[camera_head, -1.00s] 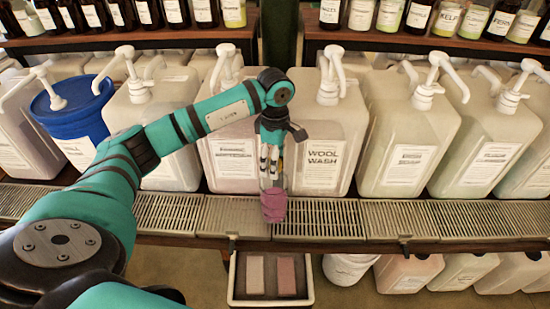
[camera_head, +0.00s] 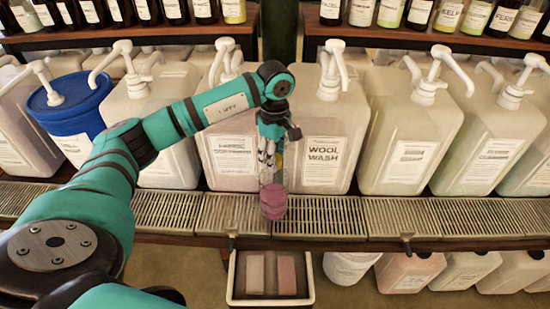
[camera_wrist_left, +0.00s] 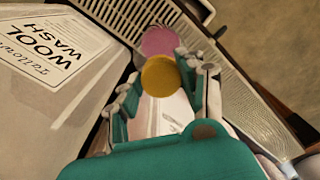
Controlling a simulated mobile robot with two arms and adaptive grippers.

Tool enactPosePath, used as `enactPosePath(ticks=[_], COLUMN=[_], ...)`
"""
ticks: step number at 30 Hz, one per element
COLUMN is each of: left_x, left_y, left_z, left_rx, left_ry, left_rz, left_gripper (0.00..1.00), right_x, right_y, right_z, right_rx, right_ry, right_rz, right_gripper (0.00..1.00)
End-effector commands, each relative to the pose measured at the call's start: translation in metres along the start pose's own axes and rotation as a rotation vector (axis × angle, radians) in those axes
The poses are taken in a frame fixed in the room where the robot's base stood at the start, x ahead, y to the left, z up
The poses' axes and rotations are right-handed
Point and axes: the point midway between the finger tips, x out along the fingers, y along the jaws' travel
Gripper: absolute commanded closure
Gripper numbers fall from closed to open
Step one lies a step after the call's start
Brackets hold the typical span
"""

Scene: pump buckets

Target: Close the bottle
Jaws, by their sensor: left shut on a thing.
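A clear bottle (camera_head: 273,201) with pink liquid stands on the slatted ledge, in front of the container labelled WOOL WASH. Its pink contents also show in the left wrist view (camera_wrist_left: 160,41). My left gripper (camera_head: 270,164) is pointed down, just above the bottle's top. In the left wrist view, my left gripper (camera_wrist_left: 165,82) is shut on a round yellow cap (camera_wrist_left: 160,77), held between its fingertips, with the pink of the bottle beyond it. Whether the cap touches the bottle's rim I cannot tell. My right gripper is not in view.
Large white pump containers (camera_head: 415,135) stand in a row close behind the slatted ledge (camera_head: 322,216). A blue bucket (camera_head: 72,108) with a pump is at the left. A tray (camera_head: 300,301) with two blocks is below the front edge. Small bottles line the shelves above.

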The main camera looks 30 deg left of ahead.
Motion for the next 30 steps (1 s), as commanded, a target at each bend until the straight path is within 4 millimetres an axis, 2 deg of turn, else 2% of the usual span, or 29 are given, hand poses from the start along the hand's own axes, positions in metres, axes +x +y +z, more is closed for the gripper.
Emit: enactPosePath(ticks=[30], left_x=[0.002], left_y=[0.000], left_z=[0.000], left_rx=[0.975], left_ry=[0.001], left_rz=[0.001], left_gripper=[0.90], right_x=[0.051], right_y=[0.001], right_z=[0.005], right_rx=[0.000], right_ry=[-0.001], right_rz=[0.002], right_gripper=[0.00])
